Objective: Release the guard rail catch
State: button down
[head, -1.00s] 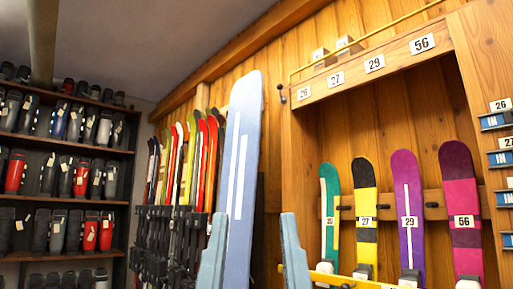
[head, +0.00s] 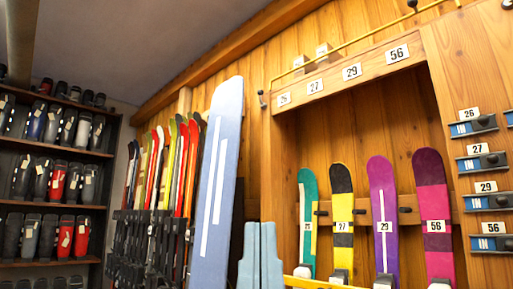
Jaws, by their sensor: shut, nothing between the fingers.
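A low yellow rail (head: 318,284) runs along the bottom edge in front of the numbered boards. A second, thin yellow rail (head: 345,54) slopes along the top of the alcove, with a dark hook-like piece (head: 262,98) by its left end and a dark knob (head: 412,4) near the top. I cannot tell which part is the guard rail catch; none is clearly visible on the low rail. My gripper (head: 260,254) is at the bottom centre, its light blue fingers together and empty. It shows just left of the low rail's visible end; contact cannot be told.
Green (head: 308,222), yellow-black (head: 342,215), purple (head: 383,215) and pink (head: 433,215) boards stand in the alcove. A tall pale blue board (head: 217,180) stands left of my gripper. Skis (head: 160,180) and a boot shelf (head: 55,150) are further left. Blue bindings (head: 487,164) hang at right.

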notch_tip(320, 180, up, 53)
jog(key=p, duration=5.1)
